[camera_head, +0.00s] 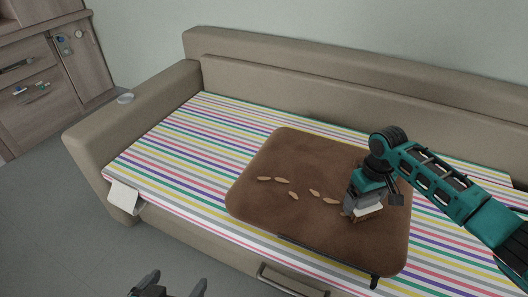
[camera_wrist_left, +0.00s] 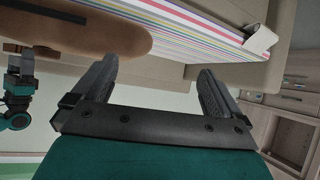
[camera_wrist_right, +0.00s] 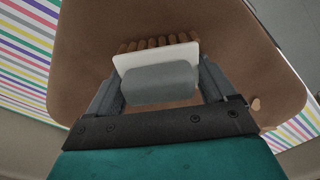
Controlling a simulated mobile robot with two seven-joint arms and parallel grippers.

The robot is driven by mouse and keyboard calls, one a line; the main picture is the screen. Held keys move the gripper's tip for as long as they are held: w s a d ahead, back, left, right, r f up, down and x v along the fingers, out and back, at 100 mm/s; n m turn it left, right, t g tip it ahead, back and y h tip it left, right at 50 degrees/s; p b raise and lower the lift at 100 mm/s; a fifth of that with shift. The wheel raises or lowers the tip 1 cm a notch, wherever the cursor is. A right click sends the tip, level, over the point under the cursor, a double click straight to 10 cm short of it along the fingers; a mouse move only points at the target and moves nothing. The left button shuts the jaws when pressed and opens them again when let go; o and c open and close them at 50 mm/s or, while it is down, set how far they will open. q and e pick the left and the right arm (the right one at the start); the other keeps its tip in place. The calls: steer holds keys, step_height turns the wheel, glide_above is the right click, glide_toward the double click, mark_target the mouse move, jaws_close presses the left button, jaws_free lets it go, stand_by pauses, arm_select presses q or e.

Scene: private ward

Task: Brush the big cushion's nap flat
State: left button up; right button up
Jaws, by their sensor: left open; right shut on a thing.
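The big brown cushion (camera_head: 290,165) lies flat on the striped sofa seat. Several lighter tan tufts (camera_head: 283,181) stand out in a loose row across its middle. My right gripper (camera_head: 362,207) is over the cushion's right half, shut on a brush. In the right wrist view the brush (camera_wrist_right: 160,82) shows a grey grip between the fingers, a white plate and brown bristles against the cushion; whether they press on it I cannot tell. One tuft (camera_wrist_right: 256,104) shows to the right there. My left gripper (camera_wrist_left: 155,95) is open and empty, in front of the sofa and low (camera_head: 168,290).
The beige sofa's backrest (camera_head: 300,85) runs behind the cushion, and its armrest (camera_head: 130,110) is at left. A white cloth or paper (camera_head: 123,197) hangs at the seat's front corner. A dark bar with a leg (camera_head: 374,281) juts at the cushion's front edge. Floor at left is clear.

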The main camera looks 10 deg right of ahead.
steer(key=shift+s+f+p, duration=0.1)
steer(key=shift+f+p, duration=0.15)
steer(key=shift+p, duration=0.15)
steer(key=shift+w+a+r+p, duration=0.1)
steer(key=shift+w+r+p, duration=0.1)
steer(key=shift+r+p, duration=0.65)
step_height(320, 180, up, 3)
steer(key=p, duration=0.3)
steer(key=shift+r+p, duration=0.1)
steer(key=shift+p, duration=0.2)
steer(key=shift+r+p, duration=0.35)
steer(key=shift+p, duration=0.1)
steer(key=shift+r+p, duration=0.55)
steer(key=shift+p, duration=0.15)
steer(key=shift+r+p, duration=0.2)
steer(key=shift+p, duration=0.1)
arm_select(q)
step_height(320, 180, up, 7)
steer(key=a, duration=0.2)
steer(key=shift+s+a+f+y, duration=0.15)
steer(key=shift+s+a+y, duration=0.1)
steer(key=shift+s+y, duration=0.05)
steer(key=shift+w+d+r, duration=0.15)
steer(key=shift+r, duration=0.15)
